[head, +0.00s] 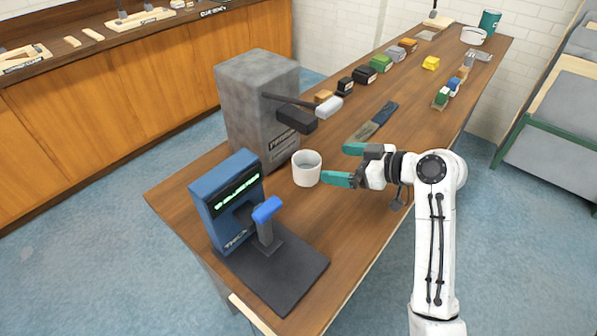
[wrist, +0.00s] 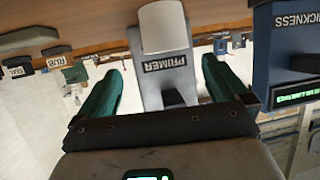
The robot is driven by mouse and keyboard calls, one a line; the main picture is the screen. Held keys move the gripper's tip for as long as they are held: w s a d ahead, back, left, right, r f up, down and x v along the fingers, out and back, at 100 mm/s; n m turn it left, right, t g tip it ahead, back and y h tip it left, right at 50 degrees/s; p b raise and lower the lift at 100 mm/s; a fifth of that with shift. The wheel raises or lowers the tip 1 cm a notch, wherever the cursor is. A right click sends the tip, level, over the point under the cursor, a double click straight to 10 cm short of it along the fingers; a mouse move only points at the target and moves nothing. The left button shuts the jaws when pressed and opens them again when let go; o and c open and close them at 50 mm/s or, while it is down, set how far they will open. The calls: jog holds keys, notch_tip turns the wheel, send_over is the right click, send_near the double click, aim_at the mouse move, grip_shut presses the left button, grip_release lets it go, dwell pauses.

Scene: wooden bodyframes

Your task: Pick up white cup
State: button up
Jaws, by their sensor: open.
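The white cup (head: 306,168) stands upright on the wooden table (head: 345,225), in front of a grey machine labelled PRIMER (head: 258,105). My gripper (head: 344,165) is open and empty just right of the cup, its two teal fingers pointing at it. In the wrist view, which looks upside down, the white cup (wrist: 163,28) shows at the top middle, beyond and roughly centred between the fingertips (wrist: 161,68). The cup seems apart from both fingers.
A blue thickness device (head: 235,200) with a blue-handled lever (head: 266,212) stands on a dark base near the cup. Several small blocks line the far table. Bare table lies in front of the cup.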

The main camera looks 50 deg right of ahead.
send_near(296, 160)
jog(key=shift+w+d+f, duration=0.15)
jog(key=shift+w+f, duration=0.05)
jog(key=shift+w, duration=0.2)
jog(key=shift+w+d+f, duration=0.15)
jog(key=shift+w+f, duration=0.05)
jog(key=shift+w, duration=0.15)
jog(key=shift+a+p+x, duration=0.15)
jog(key=shift+p+x, duration=0.3)
jog(key=shift+x, duration=0.9)
jog(key=shift+a+p+x, duration=0.2)
jog(key=shift+p+x, duration=0.2)
jog(key=shift+x, duration=0.9)
jog(key=c, duration=1.3)
jog(key=shift+s+r, duration=0.1)
